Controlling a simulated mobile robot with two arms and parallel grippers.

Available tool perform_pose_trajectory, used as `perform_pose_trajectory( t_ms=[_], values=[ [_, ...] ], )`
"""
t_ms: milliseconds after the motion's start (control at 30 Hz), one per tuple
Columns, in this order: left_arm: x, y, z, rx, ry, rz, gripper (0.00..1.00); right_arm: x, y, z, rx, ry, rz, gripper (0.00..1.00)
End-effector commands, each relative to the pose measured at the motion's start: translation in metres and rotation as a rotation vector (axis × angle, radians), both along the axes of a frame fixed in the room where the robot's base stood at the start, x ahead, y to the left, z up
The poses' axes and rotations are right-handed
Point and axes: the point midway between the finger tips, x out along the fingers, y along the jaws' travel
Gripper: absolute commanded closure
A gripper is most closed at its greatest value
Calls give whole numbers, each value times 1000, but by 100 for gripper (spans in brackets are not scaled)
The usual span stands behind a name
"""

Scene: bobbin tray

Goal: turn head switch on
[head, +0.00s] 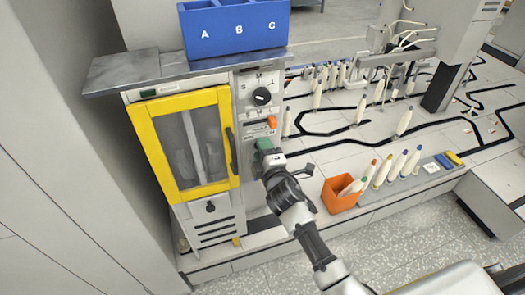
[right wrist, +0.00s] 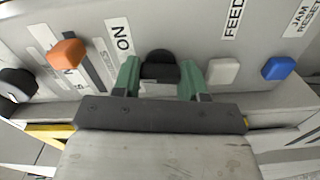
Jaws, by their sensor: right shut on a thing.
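My right gripper (head: 262,146) reaches up to the machine's front control panel (head: 246,101), to the right of the yellow-framed door. In the right wrist view its two green fingers (right wrist: 160,80) stand on either side of a black switch knob (right wrist: 160,62) and are shut on it. An ON label (right wrist: 121,38) is on the panel left of this knob. The wording that names the switch is not readable, and the gripper hides the knob in the head view. My left gripper is not in view.
An orange switch (right wrist: 67,52), a white button (right wrist: 223,71) and a blue button (right wrist: 279,68) sit close beside the fingers. A black dial (head: 262,96) is higher on the panel.

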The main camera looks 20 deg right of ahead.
Motion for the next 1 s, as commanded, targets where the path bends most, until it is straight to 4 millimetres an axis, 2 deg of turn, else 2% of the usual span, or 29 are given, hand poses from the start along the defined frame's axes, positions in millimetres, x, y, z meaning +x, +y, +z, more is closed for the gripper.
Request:
perform_pose_trajectory(
  t_ms=[200, 500, 1000],
  values=[
    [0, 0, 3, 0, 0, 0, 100, 0, 0, 0, 198, 9, 0, 81],
    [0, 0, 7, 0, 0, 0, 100, 0, 0, 0, 406, 17, -1, 81],
    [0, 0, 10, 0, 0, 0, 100, 0, 0, -1, 530, 22, -1, 81]
  ],
)
